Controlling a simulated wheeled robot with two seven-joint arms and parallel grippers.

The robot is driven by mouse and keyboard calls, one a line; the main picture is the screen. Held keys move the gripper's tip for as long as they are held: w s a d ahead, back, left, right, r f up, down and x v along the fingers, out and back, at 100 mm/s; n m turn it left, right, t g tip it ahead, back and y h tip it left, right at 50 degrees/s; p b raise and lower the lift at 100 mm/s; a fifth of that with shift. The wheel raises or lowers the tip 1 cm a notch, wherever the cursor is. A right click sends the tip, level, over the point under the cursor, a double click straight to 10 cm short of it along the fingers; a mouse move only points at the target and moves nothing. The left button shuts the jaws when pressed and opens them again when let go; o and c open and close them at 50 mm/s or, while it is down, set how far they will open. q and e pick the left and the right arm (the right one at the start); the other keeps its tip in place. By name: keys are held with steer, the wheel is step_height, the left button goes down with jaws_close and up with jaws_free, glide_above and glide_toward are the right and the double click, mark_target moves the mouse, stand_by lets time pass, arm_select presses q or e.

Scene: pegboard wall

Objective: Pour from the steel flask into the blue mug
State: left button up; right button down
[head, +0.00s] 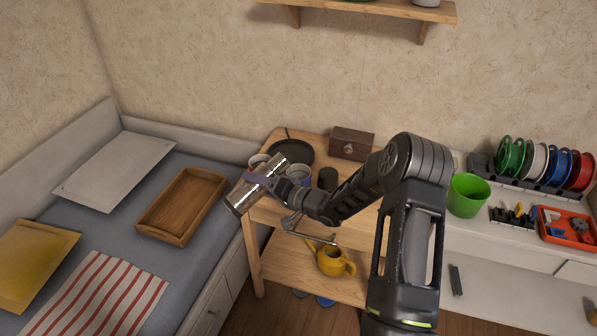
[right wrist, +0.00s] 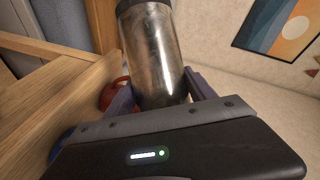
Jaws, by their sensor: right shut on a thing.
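The steel flask (head: 247,193) is held tilted over the left end of the wooden stand, with one end toward the upper right and the other toward the lower left. My right gripper (head: 268,181) is shut around its body. In the right wrist view the flask (right wrist: 152,62) sits between both fingers of the gripper (right wrist: 160,98). A bluish mug (head: 299,172) stands on the stand top, right of the flask and partly hidden by my gripper. I see no stream of liquid. My left gripper is not in view.
Another mug (head: 257,160) stands behind the flask, partly hidden. A dark cup (head: 327,178), a black pan (head: 293,150) and a wooden box (head: 352,143) are also on the stand (head: 262,213). A wooden tray (head: 183,205) lies on the bed.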

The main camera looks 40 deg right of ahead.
steer(key=shift+a+r+m+t+y+p, duration=0.1)
steer(key=shift+r+m+t+y+p, duration=0.25)
steer(key=shift+r+m, duration=0.5)
steer(key=shift+a+r+m+t+y+p, duration=0.1)
steer(key=shift+r+m+t+y+p, duration=0.2)
steer(key=shift+r+m, duration=0.5)
stand_by(6.3)
